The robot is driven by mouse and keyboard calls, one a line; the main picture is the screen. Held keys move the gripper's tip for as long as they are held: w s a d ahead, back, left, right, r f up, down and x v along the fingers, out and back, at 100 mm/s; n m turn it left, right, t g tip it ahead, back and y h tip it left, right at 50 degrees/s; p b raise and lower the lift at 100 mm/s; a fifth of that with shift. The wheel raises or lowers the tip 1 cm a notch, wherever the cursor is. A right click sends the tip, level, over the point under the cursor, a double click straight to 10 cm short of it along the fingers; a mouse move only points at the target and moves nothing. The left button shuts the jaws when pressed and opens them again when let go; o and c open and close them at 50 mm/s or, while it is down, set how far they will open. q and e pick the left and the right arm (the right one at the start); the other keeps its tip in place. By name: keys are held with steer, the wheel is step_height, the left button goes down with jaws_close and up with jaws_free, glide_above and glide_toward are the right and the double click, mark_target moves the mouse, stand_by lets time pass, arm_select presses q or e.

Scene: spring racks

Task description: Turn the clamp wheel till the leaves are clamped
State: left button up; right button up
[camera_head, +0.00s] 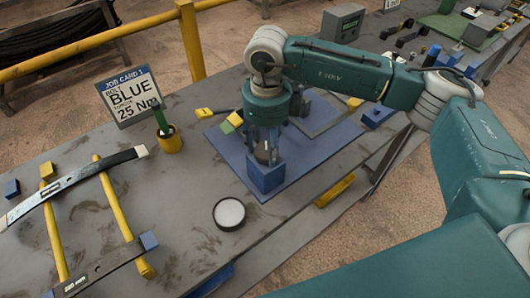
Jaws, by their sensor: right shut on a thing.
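My right gripper (266,143) points straight down over the blue mat in the middle of the bench. It is shut on a small dark part at the top of a blue block (265,179); this may be the clamp wheel, but the fingers mostly hide it. A long grey leaf (75,180) lies across two yellow bars at the left. A second dark leaf (98,272) lies across their near ends, with a blue block (149,240) at its right end. I cannot see any leaves inside a clamp. My left gripper is not in view.
A round white-topped dish (229,213) stands near the bench's front edge. A job card (130,95) reading BLUE 25 Nm stands behind a yellow pot (168,142). A yellow railing (190,38) runs behind.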

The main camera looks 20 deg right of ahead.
mark_target(268, 152)
steer(key=shift+s+d+f+m+b, duration=0.1)
steer(key=shift+s+f+m+b, duration=0.05)
steer(key=shift+m+b, duration=0.55)
steer(key=shift+s+d+f+m+b, duration=0.15)
steer(key=shift+m+b, duration=0.3)
steer(key=shift+m, duration=0.35)
steer(key=shift+a, duration=0.15)
steer(key=o, duration=1.1)
steer(key=shift+s, duration=0.1)
steer(key=shift+o, duration=0.2)
steer(key=shift+r, duration=0.2)
steer(key=shift+r, duration=0.5)
step_height(268, 152, up, 11)
